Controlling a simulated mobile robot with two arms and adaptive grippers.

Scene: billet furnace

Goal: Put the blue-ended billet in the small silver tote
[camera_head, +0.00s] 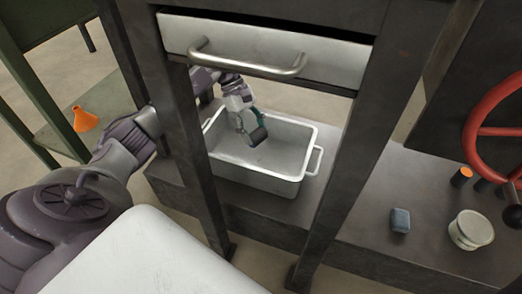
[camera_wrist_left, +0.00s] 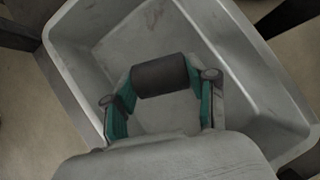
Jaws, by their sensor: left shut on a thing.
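The small silver tote (camera_head: 258,180) stands on a dark ledge behind the frame posts. It also fills much of the left wrist view (camera_wrist_left: 262,75). My left gripper (camera_head: 251,126) reaches into the space over the tote and is shut on a dark cylindrical billet (camera_head: 259,136). In the left wrist view the billet (camera_wrist_left: 160,76) lies crosswise between the two green-padded fingers, with the tote's inside behind it. I cannot tell whether the billet touches the tote floor. Its end shows greyish-blue in the head view; the colour is not clear. My right gripper is not in view.
A drawer with a metal handle (camera_head: 247,62) hangs above the tote, between dark posts (camera_head: 335,165). At right are a blue-grey block (camera_head: 400,220), a white pot (camera_head: 470,230), an orange-ended billet (camera_head: 461,176) and a red handwheel (camera_head: 484,115). An orange funnel (camera_head: 85,119) is at left.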

